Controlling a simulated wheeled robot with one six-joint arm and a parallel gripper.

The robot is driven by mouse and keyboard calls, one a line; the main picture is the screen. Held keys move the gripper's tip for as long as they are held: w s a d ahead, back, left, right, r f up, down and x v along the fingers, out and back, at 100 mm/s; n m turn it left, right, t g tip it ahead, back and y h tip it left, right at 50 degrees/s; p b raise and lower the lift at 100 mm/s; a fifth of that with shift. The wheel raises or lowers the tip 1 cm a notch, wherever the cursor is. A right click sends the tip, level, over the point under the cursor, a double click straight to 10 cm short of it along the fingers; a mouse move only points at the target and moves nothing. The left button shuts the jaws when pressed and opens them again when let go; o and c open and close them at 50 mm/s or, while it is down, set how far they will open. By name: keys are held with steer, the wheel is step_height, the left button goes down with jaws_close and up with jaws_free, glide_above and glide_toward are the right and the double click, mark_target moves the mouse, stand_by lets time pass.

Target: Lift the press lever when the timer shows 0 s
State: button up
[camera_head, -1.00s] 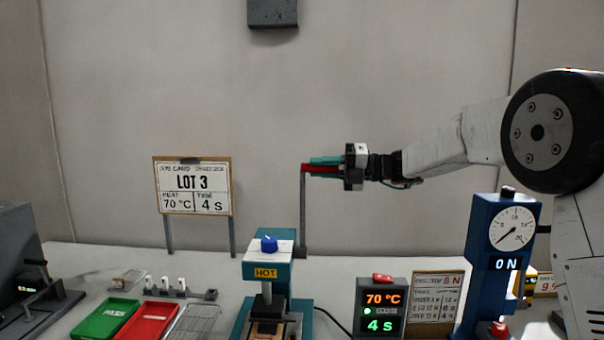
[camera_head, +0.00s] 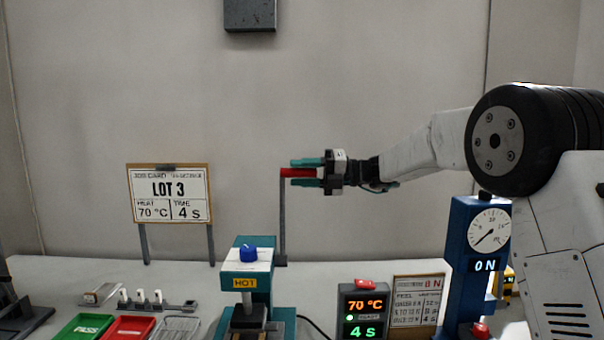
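The press (camera_head: 248,282) has a teal body, a blue knob and an orange "HOT" label. Its lever (camera_head: 282,220) is an upright grey bar with a red handle (camera_head: 298,173) pointing right at the top. The timer display (camera_head: 364,318) reads 70 °C in orange and 4 s in green, with a green light lit.
The lot card (camera_head: 170,194) reads LOT 3, 70 °C, 4 s. A blue gauge stand (camera_head: 470,270) reading 0 N stands right, close to my arm.

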steer(key=d, duration=0.7)
steer(key=shift+s+d, duration=0.15)
steer(key=shift+d, duration=0.15)
steer(key=s+d+f+n+g+h, duration=0.15)
steer(key=s+n+h, duration=0.5)
steer(key=s, duration=0.65)
steer(key=s+d+f+n+t+h, duration=0.1)
steer(key=s+f+n+h, duration=0.2)
steer(key=s+n, duration=0.8)
steer(key=s+d+f+n+h, duration=0.2)
steer(key=s+d+f+n, duration=0.2)
steer(key=s, duration=0.3)
steer(key=s+d+f+n+t+h, duration=0.1)
steer(key=s+d+f+n+h, duration=0.2)
steer(key=s, duration=0.5)
steer(key=s+d+f+n+h, duration=0.3)
steer(key=s+d+f+n, duration=0.1)
steer(key=s+n, duration=0.3)
steer(key=shift+s+d+f, duration=0.3)
steer(key=shift+s+d, duration=0.15)
steer(key=shift+d, duration=0.4)
steer(key=shift+h, duration=0.25)
